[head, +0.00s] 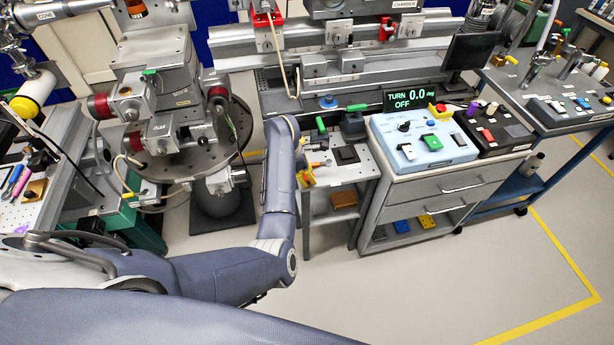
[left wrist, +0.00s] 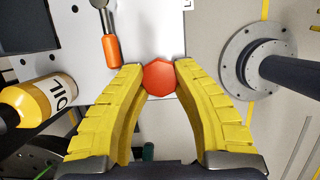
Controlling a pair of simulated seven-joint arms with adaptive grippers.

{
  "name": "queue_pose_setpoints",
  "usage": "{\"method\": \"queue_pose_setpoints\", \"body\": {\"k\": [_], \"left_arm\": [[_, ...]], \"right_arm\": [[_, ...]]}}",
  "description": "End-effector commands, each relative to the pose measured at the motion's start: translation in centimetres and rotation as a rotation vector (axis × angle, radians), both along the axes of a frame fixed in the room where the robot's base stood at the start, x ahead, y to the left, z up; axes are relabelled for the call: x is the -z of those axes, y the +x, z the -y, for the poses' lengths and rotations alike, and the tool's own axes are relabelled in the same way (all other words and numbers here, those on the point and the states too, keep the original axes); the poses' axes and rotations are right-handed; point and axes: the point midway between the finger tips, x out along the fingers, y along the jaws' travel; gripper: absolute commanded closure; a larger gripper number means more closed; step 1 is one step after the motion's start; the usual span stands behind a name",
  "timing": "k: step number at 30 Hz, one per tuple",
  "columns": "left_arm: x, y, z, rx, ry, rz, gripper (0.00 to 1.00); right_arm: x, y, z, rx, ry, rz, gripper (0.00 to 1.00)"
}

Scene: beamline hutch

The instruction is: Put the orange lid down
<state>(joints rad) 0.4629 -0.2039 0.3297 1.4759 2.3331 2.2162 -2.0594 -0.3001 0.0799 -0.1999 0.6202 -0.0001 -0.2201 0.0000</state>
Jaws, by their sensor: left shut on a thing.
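The orange lid (left wrist: 162,78) is a red-orange, many-sided piece between the tips of my left gripper's yellow fingers (left wrist: 160,80) in the left wrist view. The fingers are shut on it from both sides. Behind it is a pale surface (left wrist: 154,42); I cannot tell whether the lid touches it. In the head view my left gripper (head: 306,177) shows only as a bit of yellow at the left edge of the small perforated table (head: 358,171), partly hidden by my arm. The lid cannot be made out there. My right gripper is not in view.
An orange-handled tool (left wrist: 111,50) lies near the left fingertip. A round grey flange with a dark post (left wrist: 240,62) is at right. A blue control box (head: 424,141) stands right of the small table.

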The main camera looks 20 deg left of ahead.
Motion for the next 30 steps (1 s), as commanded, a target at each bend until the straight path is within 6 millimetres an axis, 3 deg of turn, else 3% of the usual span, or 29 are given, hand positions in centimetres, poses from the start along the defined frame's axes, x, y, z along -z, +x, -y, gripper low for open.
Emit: {"method": "queue_pose_setpoints", "body": {"k": [15,16,18,30], "left_arm": [[0.71,0.01,-0.01,0.0,-0.001,0.001,1.0],[0.74,0.01,-0.01,0.0,-0.001,0.001,0.69],[0.71,0.01,-0.02,0.0,-0.001,0.001,0.62],[0.05,0.0,-0.17,-0.001,0.001,0.002,0.62]], "right_arm": [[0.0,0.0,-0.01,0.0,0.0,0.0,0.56],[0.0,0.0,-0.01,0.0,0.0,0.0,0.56],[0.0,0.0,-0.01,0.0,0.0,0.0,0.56],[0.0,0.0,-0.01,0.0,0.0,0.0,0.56]]}}
